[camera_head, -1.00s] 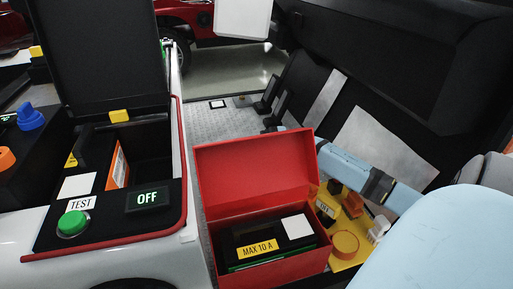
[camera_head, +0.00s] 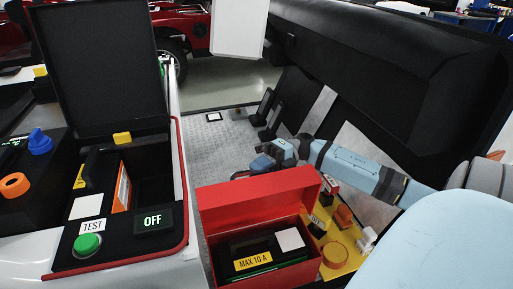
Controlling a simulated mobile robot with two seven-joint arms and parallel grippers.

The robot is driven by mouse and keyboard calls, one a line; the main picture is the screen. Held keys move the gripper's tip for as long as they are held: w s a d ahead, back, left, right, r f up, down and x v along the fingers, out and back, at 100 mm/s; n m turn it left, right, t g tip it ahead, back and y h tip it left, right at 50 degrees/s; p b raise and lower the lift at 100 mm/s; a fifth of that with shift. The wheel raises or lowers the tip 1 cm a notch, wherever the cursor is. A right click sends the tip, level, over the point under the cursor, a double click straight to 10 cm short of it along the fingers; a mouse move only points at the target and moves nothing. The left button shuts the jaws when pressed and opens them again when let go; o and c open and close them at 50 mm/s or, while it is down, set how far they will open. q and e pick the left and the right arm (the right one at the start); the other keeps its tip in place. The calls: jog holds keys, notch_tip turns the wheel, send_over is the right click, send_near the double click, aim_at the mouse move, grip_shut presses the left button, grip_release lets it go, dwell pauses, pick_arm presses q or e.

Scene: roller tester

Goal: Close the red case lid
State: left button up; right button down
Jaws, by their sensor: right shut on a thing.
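The red case (camera_head: 292,275) stands open at the lower middle. Its red lid (camera_head: 262,203) is raised at the back of the case. A black device with a yellow "MAX 10 A" label (camera_head: 253,262) and a white patch lies inside. My right gripper (camera_head: 248,172) is behind the lid's upper edge, its arm coming in from the right. It is shut on the lid; the fingertips are partly hidden by the lid. My left gripper is not in view.
A yellow plate with an orange knob (camera_head: 335,254) and small parts lies right of the case. At left stands a tester panel with a green button (camera_head: 87,245), an "OFF" display (camera_head: 153,220) and a raised black lid (camera_head: 100,65). Grey floor (camera_head: 215,150) shows behind.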

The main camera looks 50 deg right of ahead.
aim_at(269, 190)
jog(key=s+a+n+h, duration=0.1)
jog(key=s+n, duration=0.1)
jog(key=s+a+n+p, duration=0.1)
jog(key=s, duration=0.1)
jog(key=s+a+n+h+p, duration=0.1)
jog(key=s+n, duration=0.1)
jog(key=shift+a+n+h, duration=0.1)
jog(key=shift+n+h, duration=0.2)
jog(key=shift+s+a+f+n+t+h+b, duration=0.15)
jog(key=shift+s+a+f+n+t+h, duration=0.4)
jog(key=shift+s+f+n, duration=0.6)
jog(key=shift+s+a+f+n+t+h+b, duration=0.2)
jog(key=shift+s+a+f+n+t+h, duration=0.3)
jog(key=shift+s+f+n, duration=0.6)
jog(key=shift+s+a+f+n+t+h+b, duration=0.15)
jog(key=shift+s+a+f+n+t+h, duration=0.2)
jog(key=shift+s+a+f+n+t, duration=0.7)
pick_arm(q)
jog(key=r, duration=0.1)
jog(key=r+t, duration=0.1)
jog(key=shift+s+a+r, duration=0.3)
pick_arm(e)
jog(key=shift+w+d+f+g, duration=0.3)
jog(key=shift+d+g, duration=0.05)
jog(key=shift+g, duration=0.25)
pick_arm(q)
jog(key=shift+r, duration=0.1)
pick_arm(e)
jog(key=c, duration=1.1)
grip_release()
